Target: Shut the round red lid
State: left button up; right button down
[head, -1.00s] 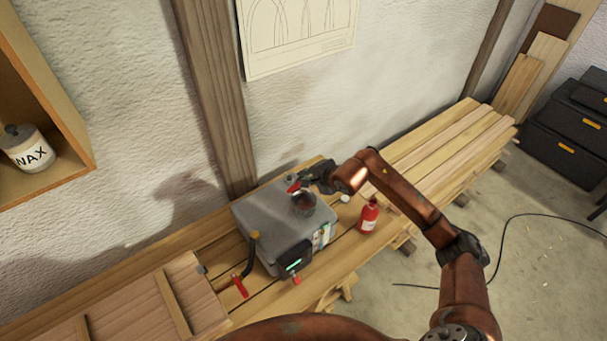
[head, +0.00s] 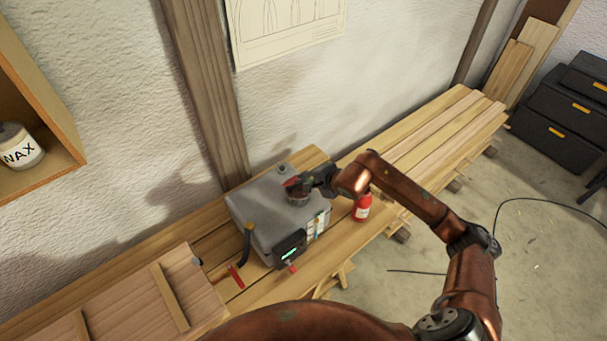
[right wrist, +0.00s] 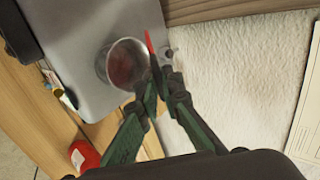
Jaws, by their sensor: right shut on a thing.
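The round red lid (head: 291,183) stands tilted up at the far edge of a round opening (head: 298,199) on top of a grey metal box. In the right wrist view the lid (right wrist: 151,48) shows nearly edge-on as a thin red strip beside the opening (right wrist: 122,64), whose inside looks reddish. My right gripper (head: 306,181) is at the lid, its fingertips (right wrist: 162,82) close together on the lid's edge. The exact grip is partly hidden by the fingers. My left gripper is not in view.
The grey box (head: 262,207) stands on a plank bench against the wall. A red bottle (head: 362,208) stands right of it, under my right arm. A black hose with a yellow end (head: 247,240) and a panel with a green display (head: 290,251) are at its front.

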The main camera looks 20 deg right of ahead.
jog(key=shift+s+d+f, duration=0.25)
jog(key=shift+s+f, duration=0.4)
jog(key=shift+f, duration=0.55)
jog(key=shift+s+d+f, duration=0.25)
jog(key=shift+s+f, duration=0.4)
jog(key=shift+f, duration=0.55)
jog(key=shift+s+d+f, duration=0.25)
jog(key=shift+s+f, duration=0.4)
jog(key=shift+f, duration=0.55)
jog(key=c, duration=1.7)
grip_release()
jog(key=shift+r, duration=0.1)
jog(key=shift+p+v, duration=0.8)
jog(key=shift+v, duration=3.65)
